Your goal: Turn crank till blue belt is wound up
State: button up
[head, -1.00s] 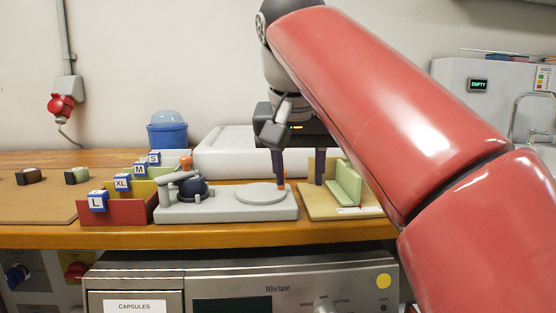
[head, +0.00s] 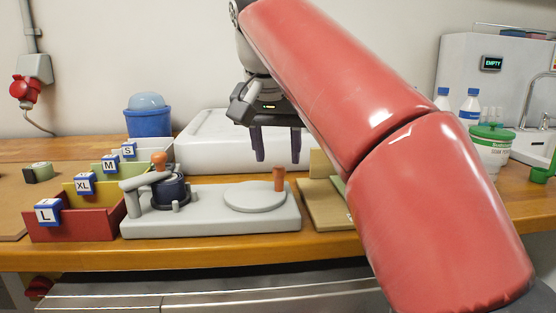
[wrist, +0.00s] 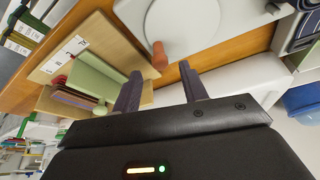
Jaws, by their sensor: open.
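The winder is a grey base (head: 225,222) on the bench in the head view. A dark blue belt roll (head: 170,191) sits at its left, under a grey arm with an orange knob (head: 159,160). At its right is a round grey crank disc (head: 250,198) with an upright orange-brown handle (head: 279,179) near its right rim. My gripper (head: 278,158) is open and empty, its fingertips above and behind the handle. In the wrist view, the handle (wrist: 159,57) shows just beyond the gap between my fingertips (wrist: 160,78), apart from them. The disc (wrist: 185,22) is partly cut off.
Bins marked L, XL, M and S (head: 80,224) stand close left of the winder. A wooden stand with a green ledge (wrist: 95,78) stands close on its other side, mostly hidden by my arm in the head view. A white case (head: 200,150) lies behind.

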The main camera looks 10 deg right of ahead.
jog(key=shift+x, duration=1.45)
grip_shut()
